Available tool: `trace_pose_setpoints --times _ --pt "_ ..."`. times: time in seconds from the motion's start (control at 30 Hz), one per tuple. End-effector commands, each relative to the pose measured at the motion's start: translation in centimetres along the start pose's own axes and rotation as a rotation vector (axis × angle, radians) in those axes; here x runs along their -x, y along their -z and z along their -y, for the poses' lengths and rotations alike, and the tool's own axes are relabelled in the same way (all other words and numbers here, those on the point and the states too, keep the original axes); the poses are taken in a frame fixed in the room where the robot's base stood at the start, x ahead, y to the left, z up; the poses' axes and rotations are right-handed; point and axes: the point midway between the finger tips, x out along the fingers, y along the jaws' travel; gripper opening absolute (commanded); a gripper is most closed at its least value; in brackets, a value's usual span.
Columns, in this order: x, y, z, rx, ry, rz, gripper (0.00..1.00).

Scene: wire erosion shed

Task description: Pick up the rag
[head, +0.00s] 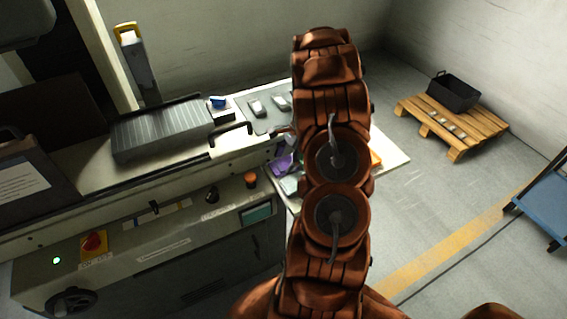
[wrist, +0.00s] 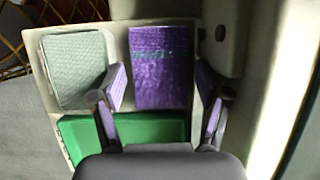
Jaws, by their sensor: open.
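A purple folded cloth with a teal stripe, which looks like the rag (wrist: 160,88), lies flat in the middle of the wrist view. In the head view the purple cloth (head: 281,165) shows just left of my arm, partly covered by it. My gripper (wrist: 161,76) is open and empty, with one finger at each side of the cloth in the picture. I cannot tell how far above it the fingers are. The gripper is hidden behind my arm in the head view.
A pale green textured cloth or pad (wrist: 76,72) lies left of the purple cloth, and a green item (wrist: 150,130) lies below them. The machine bench (head: 170,225) stands at left. A pallet (head: 452,125) with a black crate (head: 454,92) and a blue cart (head: 545,205) are at right.

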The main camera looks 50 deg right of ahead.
Motion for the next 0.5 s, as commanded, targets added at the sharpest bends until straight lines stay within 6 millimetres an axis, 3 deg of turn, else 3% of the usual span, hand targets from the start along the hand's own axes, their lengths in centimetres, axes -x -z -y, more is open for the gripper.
trace_pose_setpoints --times 0.5 --pt "-0.70 0.09 0.00 -0.001 0.001 -0.001 0.75"
